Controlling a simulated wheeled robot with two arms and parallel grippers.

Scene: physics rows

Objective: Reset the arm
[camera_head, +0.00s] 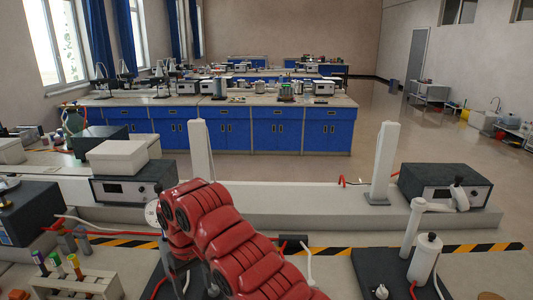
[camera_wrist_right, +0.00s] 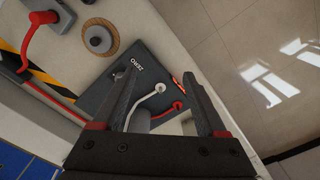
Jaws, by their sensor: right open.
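My right gripper (camera_wrist_right: 160,72) shows in the right wrist view with its two dark fingers spread apart. It is open, and nothing is clamped between the fingertips. Beyond the fingers lies a dark base plate (camera_wrist_right: 112,88) with white lettering. A white bent rod (camera_wrist_right: 146,98) and a grey cylinder show between the fingers, apparently farther off. In the head view one of my red arms (camera_head: 225,235) rises from the bottom edge and leans to the upper left. No gripper fingers can be made out there. My left gripper is not in view.
In the head view, a test tube rack (camera_head: 75,285) stands at bottom left, and a dark stand with a white cylinder (camera_head: 425,258) at bottom right. A white post (camera_head: 384,160) and a dark instrument box (camera_head: 440,185) stand behind. Blue cabinets (camera_head: 275,130) lie beyond.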

